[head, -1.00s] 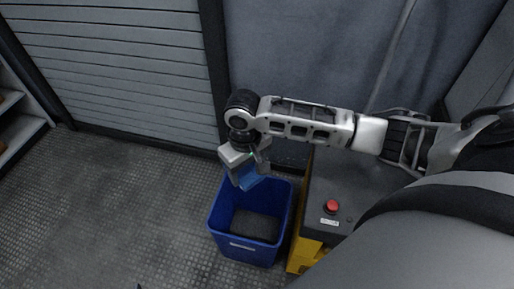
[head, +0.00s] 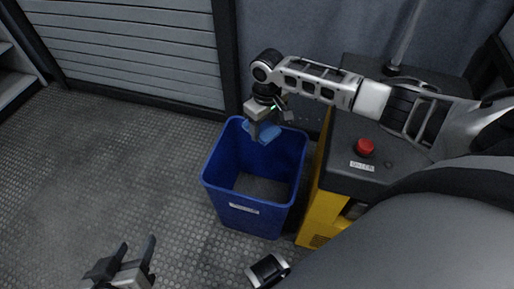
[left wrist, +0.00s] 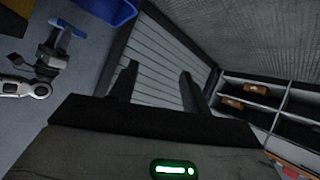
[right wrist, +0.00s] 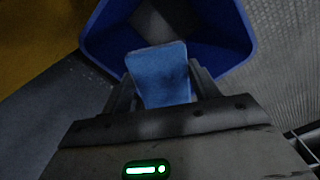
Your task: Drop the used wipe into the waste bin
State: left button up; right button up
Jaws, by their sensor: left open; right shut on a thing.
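The used wipe is a light blue cloth (head: 266,132), held by my right gripper (head: 267,124) over the far part of the waste bin's opening. In the right wrist view the wipe (right wrist: 160,75) sits between the two fingers, with the bin (right wrist: 240,35) beyond it. The waste bin (head: 228,190) is a dark blue open box with a white label, standing on the floor. My left gripper (head: 135,252) is open and empty, low at the left front. In the left wrist view its fingers (left wrist: 157,85) are apart, and the wipe (left wrist: 68,30) shows at the upper left.
A yellow and black cart (head: 325,210) with a red button (head: 365,147) stands right of the bin. A ribbed shutter (head: 140,55) is behind. Shelves (left wrist: 255,95) are at the side. The textured floor (head: 110,190) left of the bin is clear.

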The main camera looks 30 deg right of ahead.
notch_tip(320, 180, down, 4)
jog(key=b, duration=0.4)
jog(key=shift+f+b, duration=0.25)
jog(key=shift+b, duration=0.1)
jog(key=shift+f+b, duration=0.55)
jog(key=shift+b, duration=0.15)
pick_arm(q)
jog(key=r+t, duration=0.1)
jog(key=d+r+t+h, duration=0.2)
jog(key=r, duration=0.1)
jog(key=shift+w, duration=0.25)
pick_arm(e)
jog(key=o, duration=1)
pick_arm(q)
jog(key=shift+r, duration=0.1)
pick_arm(e)
jog(key=shift+o, duration=0.2)
